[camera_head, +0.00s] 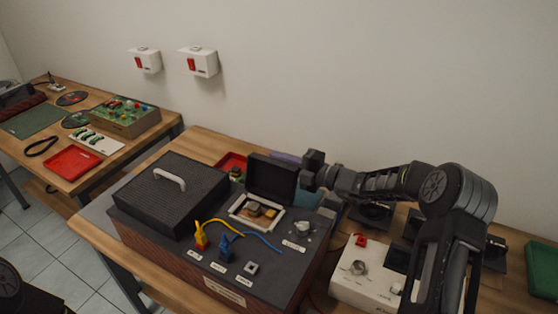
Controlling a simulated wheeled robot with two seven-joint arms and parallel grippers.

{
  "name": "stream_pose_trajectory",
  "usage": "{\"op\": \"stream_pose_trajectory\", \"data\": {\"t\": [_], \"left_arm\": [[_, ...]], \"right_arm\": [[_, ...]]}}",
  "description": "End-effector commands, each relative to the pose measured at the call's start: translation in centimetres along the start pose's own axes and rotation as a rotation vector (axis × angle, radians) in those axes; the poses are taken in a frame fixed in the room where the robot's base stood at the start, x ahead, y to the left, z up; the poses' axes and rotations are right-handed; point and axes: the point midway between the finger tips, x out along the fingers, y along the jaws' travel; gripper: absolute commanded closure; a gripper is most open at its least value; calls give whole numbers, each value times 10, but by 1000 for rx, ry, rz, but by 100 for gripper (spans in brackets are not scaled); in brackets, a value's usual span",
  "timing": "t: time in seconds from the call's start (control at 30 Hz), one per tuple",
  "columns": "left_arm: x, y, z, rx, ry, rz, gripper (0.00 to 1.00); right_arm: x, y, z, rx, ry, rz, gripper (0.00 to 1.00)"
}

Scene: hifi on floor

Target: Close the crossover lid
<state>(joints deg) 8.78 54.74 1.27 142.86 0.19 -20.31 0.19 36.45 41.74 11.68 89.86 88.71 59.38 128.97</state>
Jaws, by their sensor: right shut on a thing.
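The crossover lid (272,178) is a small black panel standing upright, open, at the back of a square recess with a pale rim (237,211). Crossover parts (258,210) show inside the recess. The recess is in the dark top of the hi-fi box (215,262). My right gripper (309,170) reaches in from the right and is shut at the lid's upper right edge. The exact contact of its fingers is small and hard to see. My left gripper is not in view.
A larger black grille cover with a pale handle (170,180) lies on the box's left part. Yellow and blue plugs with cables (225,246) sit in front of the recess. A white control unit (352,272) stands right of the box. A red tray (73,163) is on the left bench.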

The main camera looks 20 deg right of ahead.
Motion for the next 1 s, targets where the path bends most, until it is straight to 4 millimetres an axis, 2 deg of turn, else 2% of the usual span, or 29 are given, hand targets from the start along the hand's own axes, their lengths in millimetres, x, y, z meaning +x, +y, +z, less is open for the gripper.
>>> {"op": "stream_pose_trajectory", "data": {"t": [0.53, 0.9, 1.0], "left_arm": [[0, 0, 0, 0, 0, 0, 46], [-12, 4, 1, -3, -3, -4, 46], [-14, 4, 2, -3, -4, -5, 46]], "right_arm": [[-1, -4, -1, 2, 1, -8, 100], [-1, 6, -12, 3, 3, -9, 100], [-1, 10, -18, -59, 3, -10, 100]]}}
